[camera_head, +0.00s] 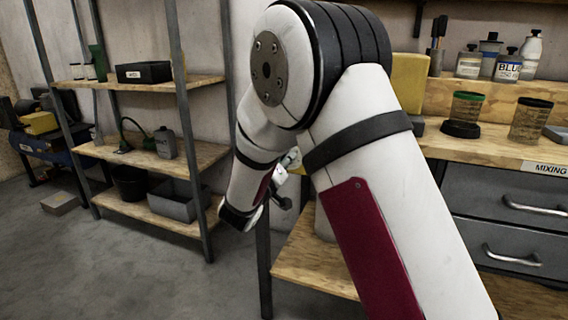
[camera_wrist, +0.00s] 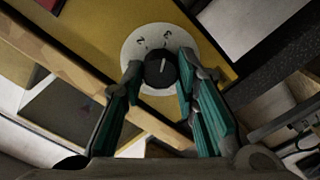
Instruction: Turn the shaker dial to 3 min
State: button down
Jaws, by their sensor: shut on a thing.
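The black dial (camera_wrist: 160,70) sits on a round white scale plate (camera_wrist: 133,50) on the yellow face of the shaker (camera_wrist: 100,30). Two dark figures show on the plate's far side; one looks like a 2, and the other, to its right, may be a 3. A pale line on the dial points up the picture, towards the right-hand figure. My gripper (camera_wrist: 159,76) has one finger on each side of the dial and is shut on it. In the head view a yellow block that looks like the shaker (camera_head: 408,82) is partly hidden by my arm, and the dial is hidden.
The wooden bench (camera_head: 490,146) carries a green-lidded jar (camera_head: 466,106), another jar (camera_head: 530,120) and, on a raised ledge, several bottles (camera_head: 508,68). Drawers (camera_head: 510,212) with handles stand below. A shelf rack (camera_head: 188,120) is at left, beside open floor (camera_head: 110,270).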

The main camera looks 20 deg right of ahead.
jog(key=shift+f, duration=0.1)
jog(key=c, duration=1.2)
grip_release()
jog(key=shift+c, duration=0.2)
jog(key=v, duration=1.2)
